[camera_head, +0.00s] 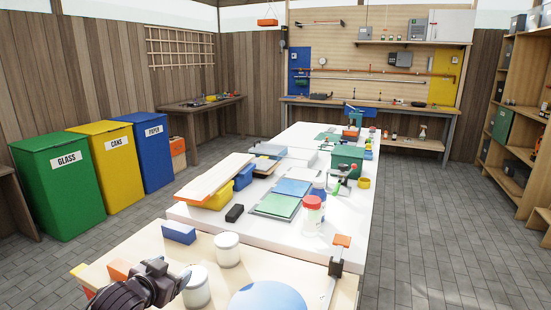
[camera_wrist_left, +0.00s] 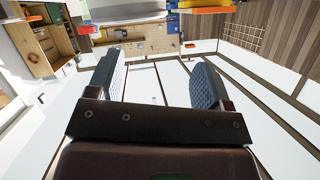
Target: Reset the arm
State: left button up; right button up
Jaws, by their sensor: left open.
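My left gripper (camera_head: 168,271) is at the bottom left of the head view, above the near wooden bench top (camera_head: 205,245). Its jaws are apart, and nothing shows between them. In the left wrist view the two padded fingers (camera_wrist_left: 157,82) stand wide apart with empty space between, and the room appears upside down. A white lidded jar (camera_head: 196,290) stands just right of the gripper in the head view; whether they touch I cannot tell. A second white jar (camera_head: 227,251) stands behind it. My right gripper is not in view.
An orange block (camera_head: 120,269) and a blue block (camera_head: 179,233) lie near the gripper. A blue round thing (camera_head: 268,298) is at the front, a clamp (camera_head: 338,260) at the right edge. The white table (camera_head: 345,205) behind is cluttered. Bins (camera_head: 60,185) stand left; the right floor is clear.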

pick_arm(q)
jog(key=s+a+f+n+g+y+p, duration=0.1)
jog(key=s+f, duration=0.4)
jog(key=s, duration=0.7)
jog(key=s+a+f+n+y+p, duration=0.1)
jog(key=s+f, duration=0.5)
jog(key=s, duration=0.6)
jog(key=s+a+f+n+g+y+p, duration=0.1)
jog(key=s+f, duration=0.4)
jog(key=s, duration=0.7)
jog(key=shift+s+f+n+g+p, duration=0.25)
jog(key=shift+n+g+p, duration=0.05)
jog(key=shift+n+p, duration=0.35)
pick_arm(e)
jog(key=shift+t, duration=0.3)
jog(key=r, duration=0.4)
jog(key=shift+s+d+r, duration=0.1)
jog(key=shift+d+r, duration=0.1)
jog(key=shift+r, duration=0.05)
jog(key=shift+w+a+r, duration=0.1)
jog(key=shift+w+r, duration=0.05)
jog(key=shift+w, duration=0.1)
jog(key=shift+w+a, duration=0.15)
